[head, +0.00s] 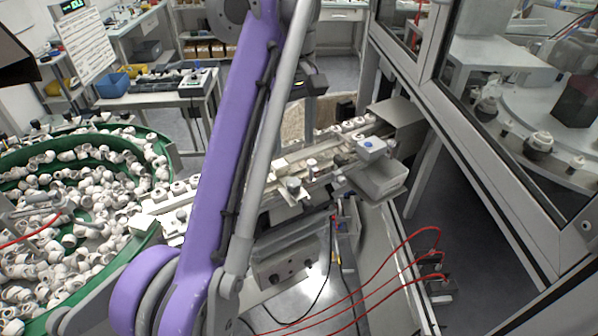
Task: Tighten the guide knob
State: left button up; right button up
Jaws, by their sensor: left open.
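A guide rail (265,206) carries a row of white caps from the green bowl feeder toward the cabinet. Small grey knobs stand on its near side: one knob (293,184) near the middle and another knob (181,215) at the left end. I cannot tell which is the guide knob or how tight it is. My left arm rises across the middle and bends back down. The dark wrist end of my left gripper (309,86) shows above and behind the rail, apart from the knobs. Its fingertips are hard to make out. My right gripper is not in view.
The green bowl feeder (105,137) full of white caps fills the left. A framed glass cabinet (480,150) stands at the right. A grey bin (377,180) hangs by the rail's right end. Red hoses (395,252) cross the lower right. A workbench (165,90) stands behind.

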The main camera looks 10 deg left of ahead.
aim_at(294, 182)
pick_arm(q)
notch_tip(294, 182, down, 9)
jog(key=b, duration=0.4)
jog(key=shift+s, duration=0.15)
jog(key=shift+f, duration=0.65)
grip_shut()
